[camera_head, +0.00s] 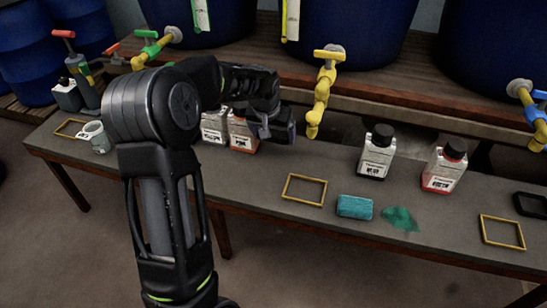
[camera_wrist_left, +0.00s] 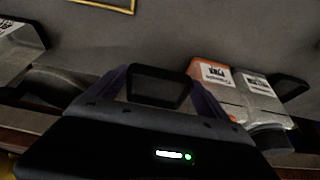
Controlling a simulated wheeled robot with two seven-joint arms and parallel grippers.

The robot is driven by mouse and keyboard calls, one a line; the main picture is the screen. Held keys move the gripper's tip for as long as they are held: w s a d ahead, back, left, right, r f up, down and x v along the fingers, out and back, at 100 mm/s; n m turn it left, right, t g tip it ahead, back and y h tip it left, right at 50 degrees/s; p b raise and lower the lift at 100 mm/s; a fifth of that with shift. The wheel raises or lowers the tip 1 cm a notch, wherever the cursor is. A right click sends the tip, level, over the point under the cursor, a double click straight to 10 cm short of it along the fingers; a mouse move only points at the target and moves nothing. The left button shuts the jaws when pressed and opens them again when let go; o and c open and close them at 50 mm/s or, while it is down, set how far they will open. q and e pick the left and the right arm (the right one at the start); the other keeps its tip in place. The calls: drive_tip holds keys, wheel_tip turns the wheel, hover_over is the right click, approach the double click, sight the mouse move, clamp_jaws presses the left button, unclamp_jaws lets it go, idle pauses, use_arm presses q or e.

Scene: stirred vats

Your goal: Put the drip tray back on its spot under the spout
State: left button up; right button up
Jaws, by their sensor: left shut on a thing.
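My left gripper (camera_head: 280,131) is above the bench, left of the yellow spout (camera_head: 319,100). In the left wrist view the gripper (camera_wrist_left: 160,92) is shut on a small dark rectangular piece that looks like a drip tray (camera_wrist_left: 160,86). In the head view my gripper and arm mostly hide it. A yellow rectangular outline (camera_head: 304,204) lies bare on the bench, in front of the yellow spout; its edge shows in the wrist view (camera_wrist_left: 105,5). A similar black tray (camera_head: 532,206) rests at the far right, beside another outline (camera_head: 502,232). My right gripper is out of view.
A grey cup (camera_head: 95,137) stands left.

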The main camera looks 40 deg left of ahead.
sight(275, 158)
use_arm(q)
drive_tip(key=shift+f, duration=1.05)
drive_tip(key=shift+f, duration=0.1)
wheel_tip(275, 158, down, 6)
drive_tip(key=shift+r+b, duration=0.15)
drive_tip(key=shift+b, duration=0.85)
drive_tip(key=shift+f, duration=0.25)
drive_tip(key=o, duration=1.2)
drive_tip(key=shift+r, duration=0.15)
